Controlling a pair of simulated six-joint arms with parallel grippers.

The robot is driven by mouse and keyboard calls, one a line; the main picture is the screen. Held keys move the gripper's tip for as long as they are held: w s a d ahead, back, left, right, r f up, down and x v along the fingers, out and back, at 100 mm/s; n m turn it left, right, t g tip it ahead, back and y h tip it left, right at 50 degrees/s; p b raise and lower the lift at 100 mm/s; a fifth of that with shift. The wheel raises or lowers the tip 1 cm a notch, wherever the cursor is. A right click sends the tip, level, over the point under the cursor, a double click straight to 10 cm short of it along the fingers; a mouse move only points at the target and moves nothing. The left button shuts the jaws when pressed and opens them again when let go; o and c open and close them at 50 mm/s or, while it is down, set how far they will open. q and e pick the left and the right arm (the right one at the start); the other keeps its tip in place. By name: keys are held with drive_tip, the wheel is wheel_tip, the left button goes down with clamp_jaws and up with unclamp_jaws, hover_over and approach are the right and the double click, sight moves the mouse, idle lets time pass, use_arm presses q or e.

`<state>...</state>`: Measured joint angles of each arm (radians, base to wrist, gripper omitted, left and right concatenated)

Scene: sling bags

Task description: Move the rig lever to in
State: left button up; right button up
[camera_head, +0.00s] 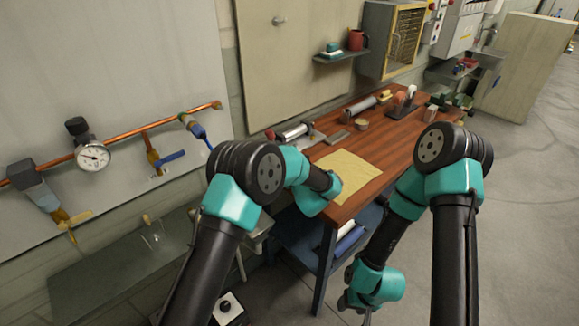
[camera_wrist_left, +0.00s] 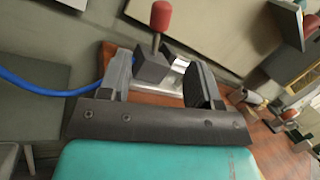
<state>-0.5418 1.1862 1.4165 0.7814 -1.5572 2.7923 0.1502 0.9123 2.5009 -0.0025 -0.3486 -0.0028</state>
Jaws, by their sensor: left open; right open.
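The rig lever (camera_wrist_left: 160,28) has a red knob on a thin metal rod and stands up from a grey block in the left wrist view. The block joins a bright metal body (camera_wrist_left: 172,78). In the head view the rig (camera_head: 294,133) sits at the wooden bench's left end, with the red knob at its left. My left gripper (camera_wrist_left: 162,80) is open and empty. The lever shows beyond and between its fingers, with no clear contact. In the head view my left arm hides its fingers. My right gripper (camera_head: 357,306) is open, low beside the bench's front.
A yellow cloth (camera_head: 347,176) lies on the bench (camera_head: 385,150). A blue hose (camera_wrist_left: 40,86) runs in from the left toward the rig. A copper pipe with a gauge (camera_head: 93,156) and valves runs along the wall. The floor at right is clear.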

use_arm(q)
drive_tip(key=shift+v, duration=1.55)
